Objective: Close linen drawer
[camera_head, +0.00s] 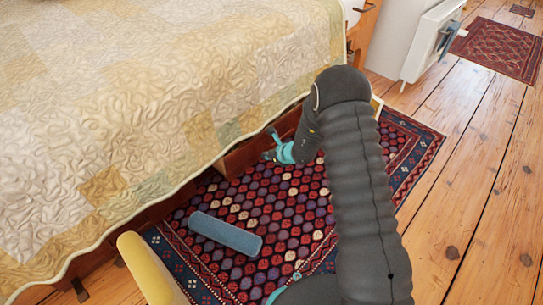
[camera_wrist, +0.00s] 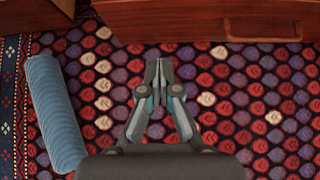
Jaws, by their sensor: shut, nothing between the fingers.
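The linen drawer (camera_head: 240,152) is a reddish-brown wooden drawer low under the bed. It juts out past the quilt's hem, with its pale left end showing in the head view. My arm hides much of its front there. In the wrist view the drawer front (camera_wrist: 180,22) runs along the top, with a long handle (camera_wrist: 262,29) right of centre. My gripper (camera_head: 268,147) is in front of the drawer, low over the rug. In the wrist view my gripper (camera_wrist: 159,68) is shut and empty, its tips pointing toward the drawer front, with rug showing between.
A blue cylindrical bolster (camera_head: 226,235) lies on the patterned rug (camera_head: 290,205), left of my gripper; it also shows in the wrist view (camera_wrist: 55,115). A yellow bolster (camera_head: 148,265) is nearer, at lower left. The quilted bed (camera_head: 150,90) overhangs the drawer. Bare floorboards (camera_head: 470,180) are clear at right.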

